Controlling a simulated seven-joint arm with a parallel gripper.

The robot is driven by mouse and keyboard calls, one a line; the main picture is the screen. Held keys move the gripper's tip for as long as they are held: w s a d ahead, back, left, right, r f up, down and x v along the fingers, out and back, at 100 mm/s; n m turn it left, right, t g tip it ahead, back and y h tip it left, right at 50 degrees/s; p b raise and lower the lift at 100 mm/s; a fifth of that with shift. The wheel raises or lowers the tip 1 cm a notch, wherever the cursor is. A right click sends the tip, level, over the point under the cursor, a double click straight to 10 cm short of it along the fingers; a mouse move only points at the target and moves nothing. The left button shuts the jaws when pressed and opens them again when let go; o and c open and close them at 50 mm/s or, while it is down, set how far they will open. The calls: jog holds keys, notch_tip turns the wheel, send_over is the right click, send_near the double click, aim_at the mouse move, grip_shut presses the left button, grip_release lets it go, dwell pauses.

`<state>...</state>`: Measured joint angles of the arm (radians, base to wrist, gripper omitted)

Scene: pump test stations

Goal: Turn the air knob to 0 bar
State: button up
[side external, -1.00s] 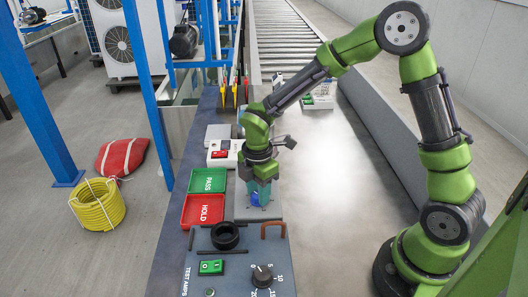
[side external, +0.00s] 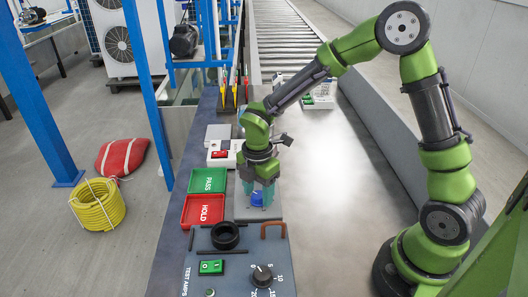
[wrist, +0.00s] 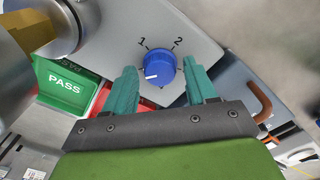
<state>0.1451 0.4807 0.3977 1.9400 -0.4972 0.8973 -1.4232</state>
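The blue air knob (wrist: 161,67) sits on a grey panel (wrist: 150,18) in the wrist view. Its white pointer mark points left, toward my left finger; the numerals 1 and 2 show on the panel beyond the knob. No 0 is visible. My gripper (wrist: 160,78) is open, with one teal finger on each side of the knob and a visible gap to each. In the side external view, my gripper (side external: 258,191) points down over the panel, and the blue knob (side external: 257,199) shows between the fingers.
A green PASS tray (side external: 207,181) and a red HOLD tray (side external: 203,210) lie left of the panel. In front are a black ring (side external: 226,236), a brown handle (side external: 273,227) and a test-amps box with a black dial (side external: 262,276). The bench to the right is clear.

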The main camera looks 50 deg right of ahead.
aim_at(258, 195)
jog(key=shift+o, duration=0.2)
notch_tip(258, 195, up, 17)
dwell(0.6)
